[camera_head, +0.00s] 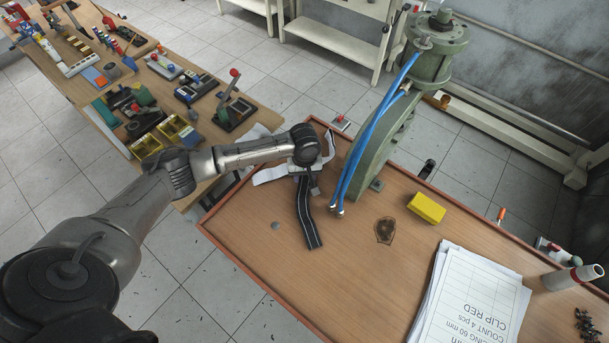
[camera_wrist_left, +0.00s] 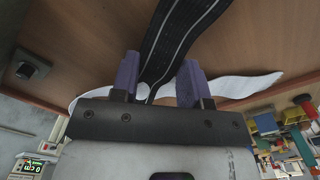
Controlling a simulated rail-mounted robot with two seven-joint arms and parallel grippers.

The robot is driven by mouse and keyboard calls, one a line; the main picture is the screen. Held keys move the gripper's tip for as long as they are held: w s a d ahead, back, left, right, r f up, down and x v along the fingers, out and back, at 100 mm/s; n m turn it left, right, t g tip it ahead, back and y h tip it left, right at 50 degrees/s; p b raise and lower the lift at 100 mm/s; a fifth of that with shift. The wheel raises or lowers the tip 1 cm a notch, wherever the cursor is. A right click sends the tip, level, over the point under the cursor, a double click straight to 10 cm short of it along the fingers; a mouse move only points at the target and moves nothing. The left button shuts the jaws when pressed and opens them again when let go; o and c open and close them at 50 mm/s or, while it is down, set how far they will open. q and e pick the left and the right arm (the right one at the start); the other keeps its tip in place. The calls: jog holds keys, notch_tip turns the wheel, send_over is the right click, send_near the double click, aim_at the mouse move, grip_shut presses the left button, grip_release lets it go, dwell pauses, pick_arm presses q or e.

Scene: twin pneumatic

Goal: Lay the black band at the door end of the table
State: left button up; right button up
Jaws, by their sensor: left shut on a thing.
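The black band (camera_head: 308,222) has pale lengthwise lines and lies over the far left corner area of the brown table (camera_head: 370,285). My left gripper (camera_head: 306,172) is at the band's far end, beside the green press. In the left wrist view the band (camera_wrist_left: 178,40) runs between the purple fingers of the gripper (camera_wrist_left: 159,82), which is shut on it. A white strip (camera_head: 270,174) lies under the gripper, with ends showing to both sides; it also shows in the left wrist view (camera_wrist_left: 245,85). My right gripper is in neither view.
A green press (camera_head: 385,130) with blue hoses (camera_head: 372,125) stands close right of the band. A yellow block (camera_head: 427,208), a dark patch (camera_head: 385,230) and paper sheets (camera_head: 470,295) are further right. A tool bench (camera_head: 200,170) stands left. The near-left tabletop is clear.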

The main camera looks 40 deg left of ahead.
aim_at(305, 177)
pick_arm(q)
jog(key=shift+f, duration=0.3)
jog(key=o, duration=0.9)
jog(key=shift+r, duration=0.1)
notch_tip(305, 177, up, 12)
jog(key=shift+f+p, duration=0.1)
jog(key=shift+p, duration=0.6)
